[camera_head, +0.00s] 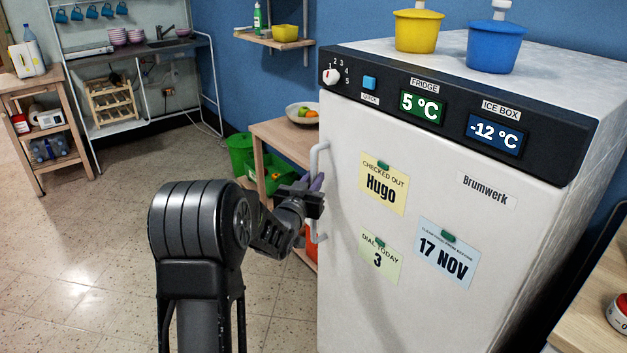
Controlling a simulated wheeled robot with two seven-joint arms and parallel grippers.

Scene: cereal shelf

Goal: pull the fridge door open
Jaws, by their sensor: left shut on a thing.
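A white fridge (550,215) stands at the right in the head view. Its front door (343,230) looks closed and carries notes held by green magnets. A white vertical handle (315,160) runs along the door's left edge. My left arm comes up from below, and my left gripper (315,203) is at the handle's middle, shut on it. The fingers hide that part of the handle, and the fingertips are hard to make out. My right gripper is not in view.
A wooden table (280,138) with a fruit bowl (302,113) stands behind the handle, with green bins (240,152) beside it. Yellow (417,31) and blue (494,46) pots sit on the fridge. The tiled floor (95,245) at left is clear.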

